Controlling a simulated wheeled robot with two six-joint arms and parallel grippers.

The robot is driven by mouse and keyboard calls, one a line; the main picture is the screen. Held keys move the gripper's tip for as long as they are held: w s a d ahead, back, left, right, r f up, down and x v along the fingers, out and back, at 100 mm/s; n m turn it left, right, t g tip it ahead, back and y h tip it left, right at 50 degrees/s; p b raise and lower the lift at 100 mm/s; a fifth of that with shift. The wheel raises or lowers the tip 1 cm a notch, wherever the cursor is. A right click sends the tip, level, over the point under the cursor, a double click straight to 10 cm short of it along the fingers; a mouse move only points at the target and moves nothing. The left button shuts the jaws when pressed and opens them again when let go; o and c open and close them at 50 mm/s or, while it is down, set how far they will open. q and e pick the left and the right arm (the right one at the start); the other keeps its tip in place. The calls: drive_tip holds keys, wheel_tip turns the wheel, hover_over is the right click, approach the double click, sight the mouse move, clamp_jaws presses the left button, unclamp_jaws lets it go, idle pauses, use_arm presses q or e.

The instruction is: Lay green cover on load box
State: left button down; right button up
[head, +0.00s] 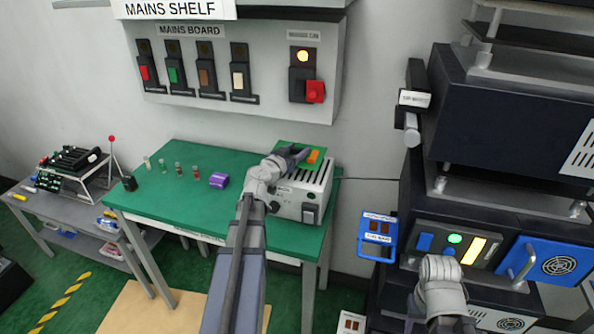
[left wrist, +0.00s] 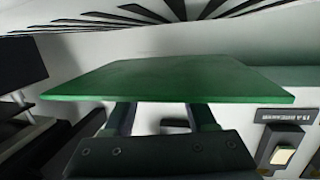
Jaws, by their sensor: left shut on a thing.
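The green cover (head: 298,144) is a flat plate, and my left gripper (head: 297,157) is shut on it at the back of the load box. In the left wrist view the cover (left wrist: 165,80) spreads wide across the tips of my left gripper (left wrist: 162,118). The load box (head: 298,204) is a pale grey case with dark slots in its top, at the right end of the green bench. My left forearm and gripper hide part of it. I cannot tell whether the cover touches the box. My right arm shows at lower right, but its gripper is not visible.
An orange piece (head: 313,156) shows by the cover. A purple block (head: 219,180) and several small vials stand on the green bench (head: 180,220). The mains board (head: 225,70) hangs on the wall behind. Dark equipment racks (head: 500,110) stand at right.

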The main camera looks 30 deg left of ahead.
use_arm(q)
drive_tip(key=shift+f+b, duration=1.8)
drive_tip(key=shift+f, duration=0.35)
drive_tip(key=shift+f, duration=0.2)
drive_tip(key=shift+c, duration=1)
unclamp_jaws()
drive_tip(key=shift+r, duration=0.1)
